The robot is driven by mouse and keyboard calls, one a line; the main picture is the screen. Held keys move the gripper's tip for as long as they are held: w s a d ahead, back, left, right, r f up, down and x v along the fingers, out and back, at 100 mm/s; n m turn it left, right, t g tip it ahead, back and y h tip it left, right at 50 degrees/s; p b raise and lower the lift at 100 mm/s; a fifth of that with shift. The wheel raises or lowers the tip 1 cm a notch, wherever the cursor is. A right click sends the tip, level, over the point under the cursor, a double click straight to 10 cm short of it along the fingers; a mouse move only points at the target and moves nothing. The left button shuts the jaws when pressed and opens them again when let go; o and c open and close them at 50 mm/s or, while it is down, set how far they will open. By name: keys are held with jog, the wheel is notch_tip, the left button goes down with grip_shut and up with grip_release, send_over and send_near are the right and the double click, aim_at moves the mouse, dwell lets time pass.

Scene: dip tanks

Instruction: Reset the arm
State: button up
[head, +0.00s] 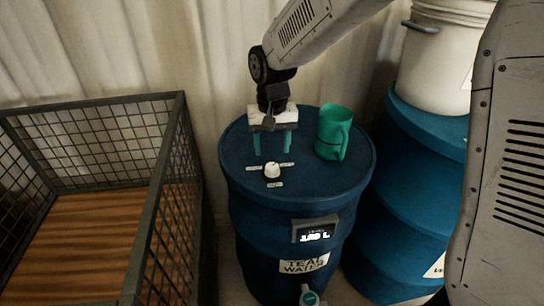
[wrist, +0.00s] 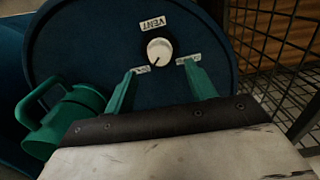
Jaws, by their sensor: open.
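My gripper (head: 271,145) is open and empty, with its two green fingers pointing down above the lid of the blue barrel (head: 345,188). In the wrist view, the fingers (wrist: 160,92) stand apart, with a white knob (wrist: 159,50) beyond the gap between them. In the head view, the white knob (head: 272,170) sits on the lid just in front of my fingers, with small labels around it. One label reads VENT (wrist: 153,22). Whether the fingers touch the lid I cannot tell. My arm reaches in from the top of the head view.
A green jug (head: 333,133) stands on the lid, right of my gripper. A wire-mesh crate (head: 120,107) with a wooden floor is at left. A second blue barrel (head: 420,180) bears a white bucket (head: 438,60) at right. A corrugated wall is behind.

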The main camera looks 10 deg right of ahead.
jog(key=shift+r, duration=0.75)
jog(key=shift+s+d+f+n, duration=0.1)
jog(key=shift+s+d+n, duration=0.05)
jog(key=shift+s+n, duration=0.2)
jog(key=s+d+r, duration=0.3)
jog(key=s+d, duration=0.2)
jog(key=s, duration=0.4)
jog(key=s+d+r+t, duration=0.1)
jog(key=s+d+r, duration=0.3)
jog(key=s, duration=0.5)
jog(key=s+d+r, duration=0.3)
jog(key=s+d, duration=0.5)
jog(key=s, duration=0.2)
jog(key=shift+r, duration=0.15)
